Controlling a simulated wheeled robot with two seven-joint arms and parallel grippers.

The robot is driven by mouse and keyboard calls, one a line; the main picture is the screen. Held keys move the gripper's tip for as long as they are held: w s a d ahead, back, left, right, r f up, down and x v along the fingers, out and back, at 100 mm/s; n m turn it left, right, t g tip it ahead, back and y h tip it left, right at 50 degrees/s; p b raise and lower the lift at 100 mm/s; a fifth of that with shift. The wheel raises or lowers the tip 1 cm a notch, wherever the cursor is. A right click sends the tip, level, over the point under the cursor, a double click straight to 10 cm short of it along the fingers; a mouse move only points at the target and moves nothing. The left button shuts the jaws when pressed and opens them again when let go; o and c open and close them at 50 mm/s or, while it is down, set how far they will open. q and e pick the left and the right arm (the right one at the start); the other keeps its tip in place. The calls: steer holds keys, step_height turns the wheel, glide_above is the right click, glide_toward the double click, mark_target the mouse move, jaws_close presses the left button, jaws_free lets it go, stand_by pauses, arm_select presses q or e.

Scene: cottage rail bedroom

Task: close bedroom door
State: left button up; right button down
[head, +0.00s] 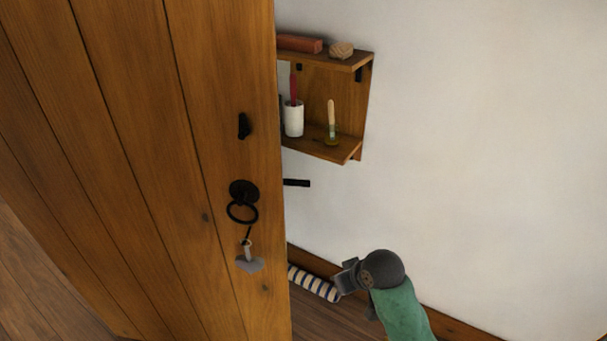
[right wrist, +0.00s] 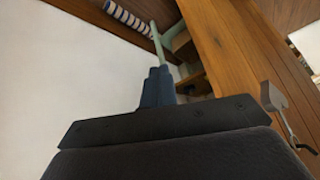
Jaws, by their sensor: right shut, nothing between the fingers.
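The bedroom door (head: 140,150) is a tall plank door of orange-brown wood, standing open in the head view. It has a black ring handle (head: 243,202), and a black latch bar (head: 297,183) sticks out past its edge. A grey heart-shaped tag (head: 249,263) hangs below the ring. My right gripper (head: 345,278) is shut and empty, low to the right of the door edge, apart from it in the picture. In the right wrist view its closed fingers (right wrist: 157,88) point upward, left of the door edge (right wrist: 225,55). The left gripper is not in view.
A wooden wall shelf (head: 350,155) behind the door edge holds a white cup (head: 293,119) and small items. A striped roll (head: 314,283) lies on the floor by the skirting. The white wall (head: 480,140) bounds the right; wooden floor shows at lower left.

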steer(key=w+r+g+y+p, duration=0.2)
steer(key=w+r+y, duration=0.3)
steer(key=w+r, duration=0.75)
steer(key=w+r+m+g+y, duration=0.4)
steer(key=w+r+y, duration=0.2)
steer(key=r+y, duration=0.45)
arm_select(q)
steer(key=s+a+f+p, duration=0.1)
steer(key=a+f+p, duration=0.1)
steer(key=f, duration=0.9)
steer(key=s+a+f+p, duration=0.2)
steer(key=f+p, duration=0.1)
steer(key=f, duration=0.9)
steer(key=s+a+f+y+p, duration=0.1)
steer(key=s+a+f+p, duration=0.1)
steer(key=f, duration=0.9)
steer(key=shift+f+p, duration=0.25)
steer(key=shift+p, duration=0.1)
arm_select(e)
steer(key=s+a, duration=0.4)
steer(key=a, duration=0.6)
steer(key=shift+s+a+r+h, duration=0.15)
steer(key=shift+s+r+h, duration=0.2)
steer(key=shift+s, duration=0.05)
